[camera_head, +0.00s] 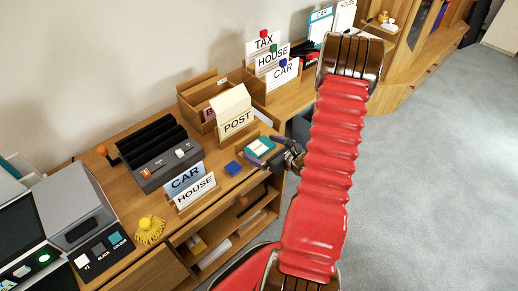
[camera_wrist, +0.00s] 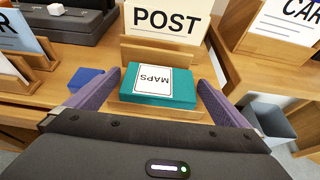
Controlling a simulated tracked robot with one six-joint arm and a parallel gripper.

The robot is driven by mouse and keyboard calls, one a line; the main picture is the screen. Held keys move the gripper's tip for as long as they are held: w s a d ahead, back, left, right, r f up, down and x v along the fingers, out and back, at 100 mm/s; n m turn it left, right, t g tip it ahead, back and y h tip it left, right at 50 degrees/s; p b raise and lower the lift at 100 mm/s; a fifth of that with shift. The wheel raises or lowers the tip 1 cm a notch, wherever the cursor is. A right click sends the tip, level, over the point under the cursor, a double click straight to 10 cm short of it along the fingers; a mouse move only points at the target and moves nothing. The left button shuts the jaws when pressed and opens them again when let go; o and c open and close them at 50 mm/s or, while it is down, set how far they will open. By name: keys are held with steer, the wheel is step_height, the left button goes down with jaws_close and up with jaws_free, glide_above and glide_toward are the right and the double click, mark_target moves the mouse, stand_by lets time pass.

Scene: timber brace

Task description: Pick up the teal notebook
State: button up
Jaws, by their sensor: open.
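In the head view the teal notebook (camera_head: 259,146) shows small, near the desk's front edge. My gripper (camera_wrist: 156,83) is open, with one purple-grey finger on the notebook's left and one on its right. I cannot tell whether the fingers touch it. In the head view my gripper (camera_head: 268,159) is at the notebook, partly seen beside my red arm.
The POST card (camera_head: 235,112) stands in a wooden holder just behind the notebook. A blue block (camera_head: 233,168) lies left of it. CAR and HOUSE cards (camera_head: 194,192) stand farther left, before a dark device (camera_head: 158,155). A grey bin (camera_wrist: 268,124) is below right.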

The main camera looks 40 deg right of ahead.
mark_target(263, 149)
steer(key=shift+c, duration=0.5)
steer(key=c, duration=0.8)
steer(key=shift+c, duration=0.2)
steer(key=shift+r, duration=0.15)
step_height(263, 149, up, 10)
stand_by(0.6)
